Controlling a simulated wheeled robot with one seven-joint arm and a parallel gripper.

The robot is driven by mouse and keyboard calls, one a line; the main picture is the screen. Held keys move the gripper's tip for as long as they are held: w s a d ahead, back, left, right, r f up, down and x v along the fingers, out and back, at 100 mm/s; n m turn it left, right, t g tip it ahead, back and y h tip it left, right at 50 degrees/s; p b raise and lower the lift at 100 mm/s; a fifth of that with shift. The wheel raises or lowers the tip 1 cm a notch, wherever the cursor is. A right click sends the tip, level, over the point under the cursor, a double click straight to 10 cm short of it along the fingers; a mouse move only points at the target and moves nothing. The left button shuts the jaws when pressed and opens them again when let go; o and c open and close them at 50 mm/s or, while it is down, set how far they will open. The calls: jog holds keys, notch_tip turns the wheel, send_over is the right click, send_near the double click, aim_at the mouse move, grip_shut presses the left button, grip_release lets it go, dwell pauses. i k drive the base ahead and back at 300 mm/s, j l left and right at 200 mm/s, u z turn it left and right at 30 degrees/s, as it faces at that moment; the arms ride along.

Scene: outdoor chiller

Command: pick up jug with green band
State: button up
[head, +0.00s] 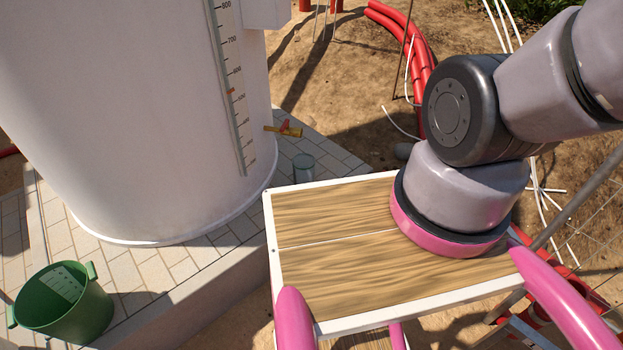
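No jug with a green band can be made out in the head view. A small grey-green cylindrical container (303,167) stands on the paving beside the large white tank, behind the wooden platform. It is too small to tell whether it is a jug or carries a band. My arm, pale grey with a dark joint and a pink ring, fills the upper right. My gripper is outside the view, so its state and anything in it are hidden.
A tall white tank (140,110) with a scale and a yellow tap (286,130) stands on light paving (150,268). A green bucket (62,303) is at the lower left. The white-edged wooden platform (330,215) has bare boards. Red pipes (418,50) lie on the dirt.

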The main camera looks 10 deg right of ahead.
aim_at(302, 165)
jog(key=u, duration=2.1)
jog(key=z, duration=2.1)
jog(key=i+l+z, duration=0.15)
jog(key=i+z, duration=0.15)
jog(key=i, duration=0.25)
jog(key=i+z, duration=0.3)
jog(key=i, duration=0.2)
